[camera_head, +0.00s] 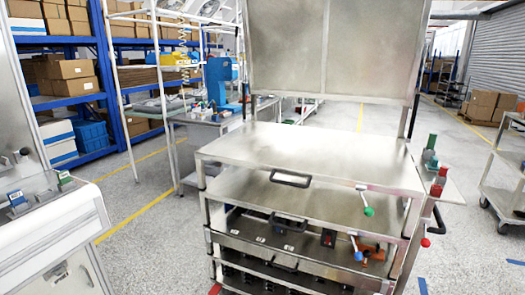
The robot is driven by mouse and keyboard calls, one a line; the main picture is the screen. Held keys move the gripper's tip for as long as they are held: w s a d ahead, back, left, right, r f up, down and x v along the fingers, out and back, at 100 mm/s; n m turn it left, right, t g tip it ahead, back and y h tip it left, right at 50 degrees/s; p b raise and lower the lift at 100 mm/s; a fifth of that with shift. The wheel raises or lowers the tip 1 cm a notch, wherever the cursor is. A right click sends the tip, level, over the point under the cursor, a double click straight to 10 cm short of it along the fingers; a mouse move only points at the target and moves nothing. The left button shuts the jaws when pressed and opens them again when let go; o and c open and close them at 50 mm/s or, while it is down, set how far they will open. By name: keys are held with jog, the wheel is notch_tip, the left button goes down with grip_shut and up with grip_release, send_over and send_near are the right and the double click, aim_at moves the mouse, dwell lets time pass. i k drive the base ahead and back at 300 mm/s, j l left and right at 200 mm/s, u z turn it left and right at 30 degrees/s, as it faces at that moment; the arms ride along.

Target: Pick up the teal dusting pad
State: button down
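I cannot make out for certain which item is the teal dusting pad. Small green items (431,150) stand on the narrow side shelf at the right of the metal cart, behind a red block (437,188). On the white bench at the left edge are a small blue-faced item (17,199) and a small green-faced item (65,177). All are too small to tell their material. My gripper is not in view.
The metal cart (310,145) has a bare top and a tall back panel (325,50). Its lower shelves hold tools and coloured-knob levers. The white bench (60,215) stands at left, another cart (505,170) at right.

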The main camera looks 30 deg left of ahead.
aim_at(432, 166)
jog(key=u, duration=0.4)
jog(key=i+l+u, duration=0.35)
jog(key=l+u, duration=0.15)
jog(key=l, duration=0.25)
jog(key=i+l+u, duration=0.1)
jog(key=l+u, duration=0.15)
jog(key=l, duration=0.15)
jog(key=i+l, duration=0.15)
jog(key=l, duration=0.35)
jog(key=i+l+u, duration=0.1)
jog(key=l, duration=0.45)
jog(key=i+l, duration=0.1)
jog(key=l, duration=0.4)
jog(key=i+l+u, duration=0.1)
jog(key=l, duration=0.45)
jog(key=i+l, duration=0.15)
jog(key=l, duration=0.35)
jog(key=l+u, duration=0.1)
jog(key=l, duration=0.45)
jog(key=i, duration=0.05)
